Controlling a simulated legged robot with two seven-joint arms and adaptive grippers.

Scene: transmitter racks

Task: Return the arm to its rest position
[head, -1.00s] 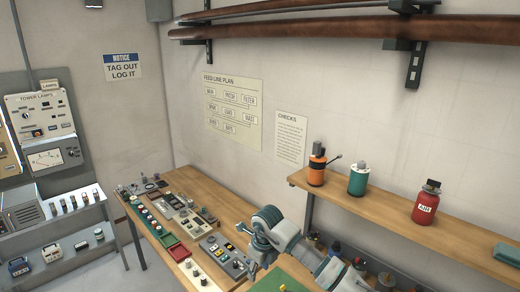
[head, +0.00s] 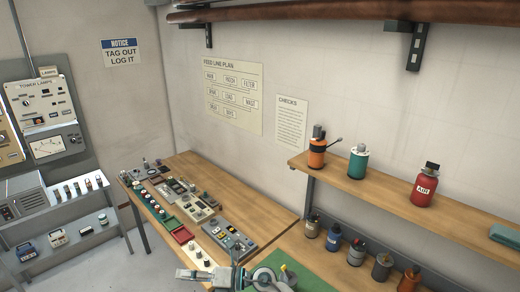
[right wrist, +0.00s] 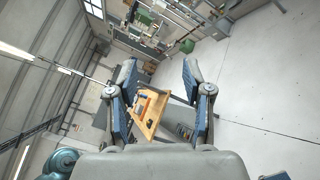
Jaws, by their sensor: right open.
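My right gripper (head: 205,275) shows at the bottom of the head view, low in front of the near end of the wooden workbench (head: 262,222). In the right wrist view its two blue-padded fingers (right wrist: 160,85) stand wide apart with nothing between them. Beyond the fingers that view shows a wooden tabletop (right wrist: 152,108) at a distance and open floor. My left gripper is in neither view.
A shelf (head: 385,185) at right carries an orange canister (head: 317,153), a teal canister (head: 358,163) and a red bottle (head: 425,187). Several small bottles stand below it. Grey floor (head: 130,265) is free at left.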

